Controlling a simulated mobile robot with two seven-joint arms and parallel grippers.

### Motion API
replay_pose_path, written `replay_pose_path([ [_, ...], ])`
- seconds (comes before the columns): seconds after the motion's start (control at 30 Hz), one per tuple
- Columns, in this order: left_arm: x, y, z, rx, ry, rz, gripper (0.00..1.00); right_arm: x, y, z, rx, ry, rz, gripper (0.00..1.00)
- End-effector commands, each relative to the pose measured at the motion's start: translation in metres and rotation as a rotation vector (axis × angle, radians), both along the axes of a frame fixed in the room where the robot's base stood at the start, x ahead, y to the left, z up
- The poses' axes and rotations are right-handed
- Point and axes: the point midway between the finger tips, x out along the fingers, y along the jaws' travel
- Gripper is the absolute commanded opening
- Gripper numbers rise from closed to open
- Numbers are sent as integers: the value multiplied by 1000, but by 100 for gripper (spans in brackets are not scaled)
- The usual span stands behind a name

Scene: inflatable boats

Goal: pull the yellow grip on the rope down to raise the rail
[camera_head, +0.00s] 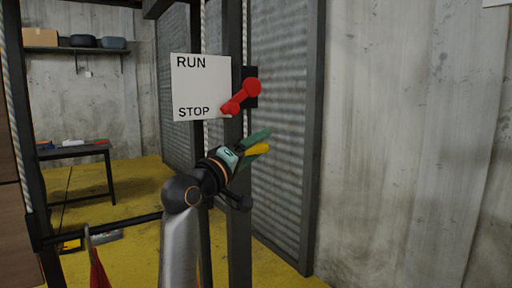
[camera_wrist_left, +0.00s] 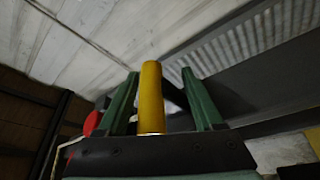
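The yellow grip (camera_head: 257,149) shows at the fingers of my left gripper (camera_head: 259,143) in the head view. In the left wrist view the yellow grip (camera_wrist_left: 151,97) stands between the two green fingers of my left gripper (camera_wrist_left: 160,73). The fingers are apart, with a clear gap between the grip and the right-hand finger. A pale rope (camera_head: 204,25) hangs beside the dark post. How it joins the grip is hidden. A dark horizontal bar (camera_head: 125,222), possibly the rail, crosses low at left. My right gripper is in neither view.
A white RUN/STOP sign (camera_head: 199,85) is on the post above my gripper, with a red lever (camera_head: 243,96) pointing to STOP. Dark posts (camera_head: 237,225) stand close to my arm. A table (camera_head: 75,152) and a shelf (camera_head: 75,50) are at the back left.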

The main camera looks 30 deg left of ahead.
Motion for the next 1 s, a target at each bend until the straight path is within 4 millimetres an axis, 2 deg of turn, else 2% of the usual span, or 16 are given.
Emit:
replay_pose_path([
  [0.07, 0, 0, 0, 0, 0, 0, 58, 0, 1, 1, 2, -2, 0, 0],
  [0.57, -1, 0, 2, 1, -5, 0, 2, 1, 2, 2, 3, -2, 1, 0],
  [1.0, -1, 0, 3, 2, -8, 0, 0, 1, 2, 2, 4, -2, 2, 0],
])
